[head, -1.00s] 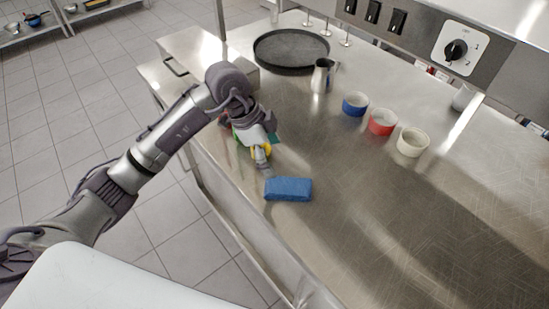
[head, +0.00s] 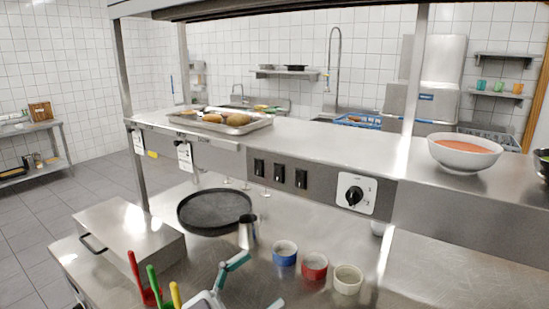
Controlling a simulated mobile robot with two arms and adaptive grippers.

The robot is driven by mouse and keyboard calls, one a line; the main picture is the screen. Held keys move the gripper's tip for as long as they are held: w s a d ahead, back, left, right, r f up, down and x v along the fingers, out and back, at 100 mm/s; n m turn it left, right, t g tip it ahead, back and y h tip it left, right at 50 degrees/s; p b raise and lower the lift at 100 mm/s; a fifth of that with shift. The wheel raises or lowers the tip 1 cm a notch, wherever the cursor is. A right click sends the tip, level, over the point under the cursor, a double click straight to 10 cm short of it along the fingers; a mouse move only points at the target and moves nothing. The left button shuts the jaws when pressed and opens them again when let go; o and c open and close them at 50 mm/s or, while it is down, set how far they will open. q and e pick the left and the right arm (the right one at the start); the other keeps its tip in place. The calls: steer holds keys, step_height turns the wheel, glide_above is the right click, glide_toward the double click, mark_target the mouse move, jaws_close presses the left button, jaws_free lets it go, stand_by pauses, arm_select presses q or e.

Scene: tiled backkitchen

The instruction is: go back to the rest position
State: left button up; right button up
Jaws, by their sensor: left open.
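My left gripper (head: 260,282) shows only in part at the bottom middle of the head view. Its fingers are spread apart with nothing seen between them. It is over the near part of the steel worktop (head: 312,229), in front of the blue ramekin (head: 285,254). The rest of my left arm is cut off by the lower edge. My right gripper is not in view.
A red (head: 314,267) and a cream ramekin (head: 348,280), a metal jug (head: 247,232) and a black round tray (head: 214,211) stand behind. Red, green and yellow handles (head: 154,287) rise left of the gripper. A raised shelf (head: 330,150) crosses above, bearing a white bowl (head: 465,154).

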arm_select(q)
steer(key=w+a+f+n+t+y, duration=0.2)
steer(key=a+n+t+y, duration=0.3)
steer(key=a+n+y, duration=0.25)
steer(key=w+a+f+n+t+y, duration=0.1)
steer(key=a+f+n+t+y, duration=0.2)
steer(key=a+n+t+y, duration=0.35)
steer(key=s+a+f+n+g+y, duration=0.3)
steer(key=a+f+g+y, duration=0.3)
steer(key=f, duration=0.3)
steer(key=s+d+f+m+g, duration=0.25)
steer(key=s+f+g, duration=1.05)
steer(key=s+f, duration=0.65)
steer(key=s+f+g+b, duration=0.1)
steer(key=s+f, duration=0.1)
steer(key=f, duration=1.1)
steer(key=s+f+g, duration=0.1)
steer(key=s+f, duration=0.1)
steer(key=f, duration=1.2)
steer(key=s+a+f, duration=0.3)
steer(key=s+f, duration=1.1)
steer(key=s, duration=0.1)
steer(key=shift+s+a+f+m+g+h+b, duration=0.25)
steer(key=shift+f+m+g+h+b, duration=0.1)
steer(key=shift+m, duration=0.1)
